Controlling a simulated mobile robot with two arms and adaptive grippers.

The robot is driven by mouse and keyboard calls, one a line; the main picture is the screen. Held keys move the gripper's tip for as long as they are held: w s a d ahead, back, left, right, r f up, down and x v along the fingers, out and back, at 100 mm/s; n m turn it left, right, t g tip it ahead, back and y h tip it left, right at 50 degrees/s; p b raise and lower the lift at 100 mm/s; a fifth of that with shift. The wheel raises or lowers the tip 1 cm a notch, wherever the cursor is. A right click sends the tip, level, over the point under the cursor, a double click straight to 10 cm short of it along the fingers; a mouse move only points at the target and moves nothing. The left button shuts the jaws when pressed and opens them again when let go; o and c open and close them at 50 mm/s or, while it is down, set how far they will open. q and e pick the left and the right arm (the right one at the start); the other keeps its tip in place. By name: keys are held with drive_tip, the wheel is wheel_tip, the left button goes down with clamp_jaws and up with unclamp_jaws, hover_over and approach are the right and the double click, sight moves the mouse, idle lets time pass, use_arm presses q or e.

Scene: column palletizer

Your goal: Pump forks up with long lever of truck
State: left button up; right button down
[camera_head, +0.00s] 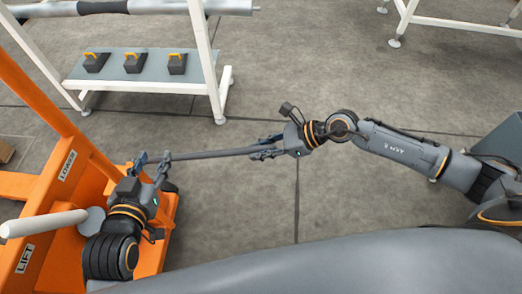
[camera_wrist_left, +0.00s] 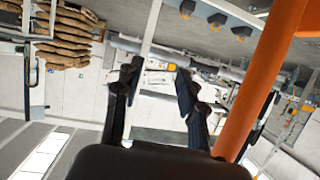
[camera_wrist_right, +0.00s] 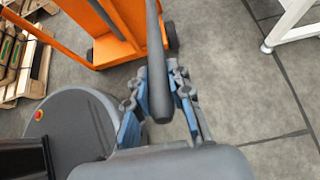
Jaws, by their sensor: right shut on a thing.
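The orange truck (camera_head: 60,180) stands at the left of the head view, with LOWER and LIFT labels; it also shows in the right wrist view (camera_wrist_right: 85,30). The long grey lever (camera_head: 215,154) lies nearly level, reaching right from near the truck; it runs up the middle of the right wrist view (camera_wrist_right: 156,50). My right gripper (camera_head: 262,148) is shut on the lever near its free end. My left gripper (camera_head: 151,162) is open beside the truck, near the lever's other end. In the left wrist view its fingers (camera_wrist_left: 157,68) are apart with nothing between them. The lever's joint is hidden.
A white rod-like handle (camera_head: 45,223) sticks out over the truck at the lower left. A white-legged rack (camera_head: 150,86) with black and yellow blocks stands behind. The grey floor (camera_head: 370,230) right of the truck is clear.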

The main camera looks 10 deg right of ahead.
use_arm(q)
drive_tip(key=shift+w+d+r, duration=0.1)
drive_tip(key=shift+w+r, duration=0.1)
drive_tip(key=shift+r, duration=0.15)
use_arm(e)
drive_tip(key=shift+s+d+f, duration=0.1)
drive_tip(key=shift+f, duration=0.05)
